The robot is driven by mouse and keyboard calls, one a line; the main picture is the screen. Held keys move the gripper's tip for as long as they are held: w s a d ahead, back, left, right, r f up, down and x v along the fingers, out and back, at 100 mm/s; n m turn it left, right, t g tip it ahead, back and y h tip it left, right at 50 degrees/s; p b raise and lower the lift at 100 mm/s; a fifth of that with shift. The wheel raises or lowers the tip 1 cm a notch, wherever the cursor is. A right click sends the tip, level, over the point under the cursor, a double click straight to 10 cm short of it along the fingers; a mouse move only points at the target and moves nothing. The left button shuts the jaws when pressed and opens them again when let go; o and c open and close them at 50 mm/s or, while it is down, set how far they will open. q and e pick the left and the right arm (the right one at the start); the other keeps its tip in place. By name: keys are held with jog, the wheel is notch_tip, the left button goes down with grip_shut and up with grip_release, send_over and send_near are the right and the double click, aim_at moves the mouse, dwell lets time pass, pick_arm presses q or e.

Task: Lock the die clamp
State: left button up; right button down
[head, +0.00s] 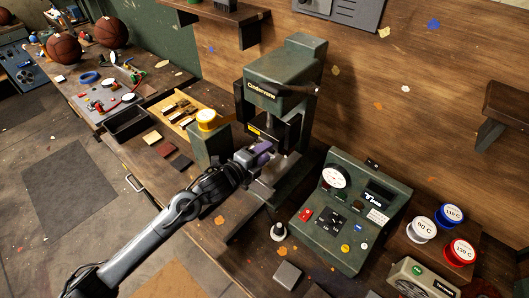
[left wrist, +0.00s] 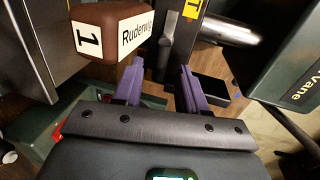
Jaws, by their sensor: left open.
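A brown block (left wrist: 120,32) labelled "Ruderwig" and "1" is ahead of the left finger. My right gripper is not in view.
A green control box (head: 350,215) with a gauge stands right of the press. Coloured spools (head: 422,229) are farther right. A silver cylinder (left wrist: 228,30) is close to the right finger.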

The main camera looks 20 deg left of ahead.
pick_arm(q)
jog(key=shift+w+d+f, duration=0.1)
jog(key=shift+w, duration=0.2)
grip_shut()
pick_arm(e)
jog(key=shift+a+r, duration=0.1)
